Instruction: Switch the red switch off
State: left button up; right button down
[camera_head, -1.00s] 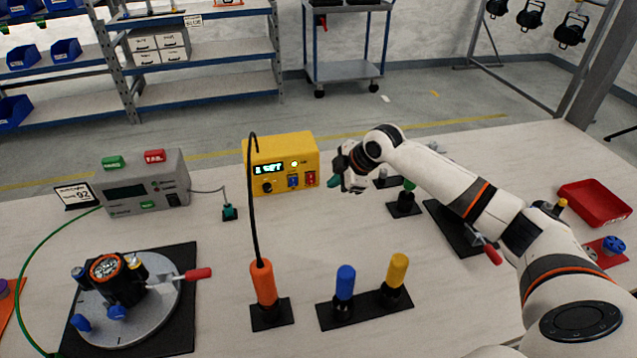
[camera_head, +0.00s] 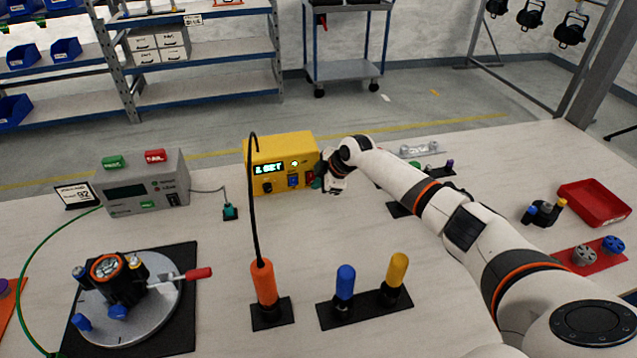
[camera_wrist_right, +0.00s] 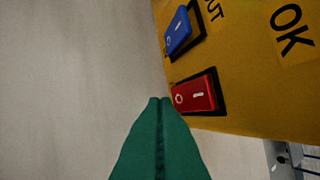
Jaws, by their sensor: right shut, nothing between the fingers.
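The red switch (camera_wrist_right: 196,95) is a rocker marked with a circle and a bar, set in a black frame on the yellow box (camera_head: 281,150). In the head view it is mostly hidden by my right gripper (camera_head: 319,176), which is at the box's front right. In the right wrist view the shut green fingertips (camera_wrist_right: 160,100) are close to the circle end of the red switch. I cannot tell whether they touch it. The blue switch (camera_wrist_right: 179,30) sits beside the red one. My left gripper is not in view.
An orange-handled tool (camera_head: 264,288) with a tall black cable stands in front of the box. A grey tester (camera_head: 143,183) is to the left. Blue and yellow handles (camera_head: 345,285) stand on a black base. A red tray (camera_head: 594,203) is at the right.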

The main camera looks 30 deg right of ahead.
jog(key=shift+f, duration=0.1)
jog(key=shift+w+f+b, duration=0.15)
jog(key=shift+f+b, duration=0.15)
jog(key=shift+b, duration=0.3)
jog(key=shift+w+r+t, duration=0.15)
jog(key=shift+t, duration=0.45)
jog(key=shift+d, duration=0.1)
jog(key=shift+r, duration=0.1)
jog(key=shift+r+p, duration=0.7)
jog(key=shift+r, duration=0.1)
